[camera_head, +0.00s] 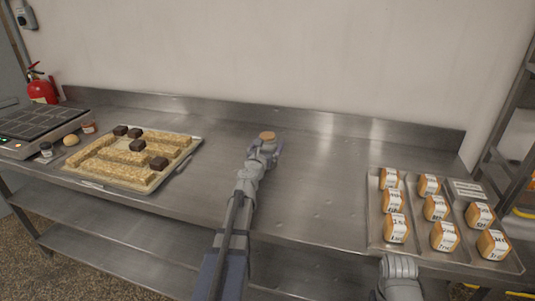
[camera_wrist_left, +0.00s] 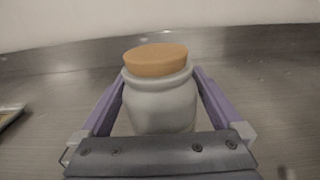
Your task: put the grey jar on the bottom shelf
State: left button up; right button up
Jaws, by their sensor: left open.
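The grey jar (camera_wrist_left: 160,105) with a tan cork lid stands upright on the steel counter, between the fingers of my left gripper (camera_wrist_left: 160,74). The fingers are open, one on each side of the jar. Whether they touch it cannot be told. In the head view the jar's lid (camera_head: 267,135) shows at the end of my left arm, and most of its body is hidden by the gripper. The bottom shelf (camera_head: 105,262) shows below the counter at the left, under another shelf (camera_head: 95,212). My right gripper is out of view.
A tray of pale slabs and dark blocks (camera_head: 165,180) lies left of my left arm. A tray of labelled loaves (camera_head: 375,215) lies at the right. A hot plate (camera_head: 40,122) and small jars stand far left. A low backsplash (camera_head: 320,122) runs behind.

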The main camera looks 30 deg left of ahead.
pick_arm(q)
jog(key=shift+w+a, duration=0.15)
jog(key=shift+w, duration=0.55)
jog(key=shift+c, duration=0.2)
grip_shut()
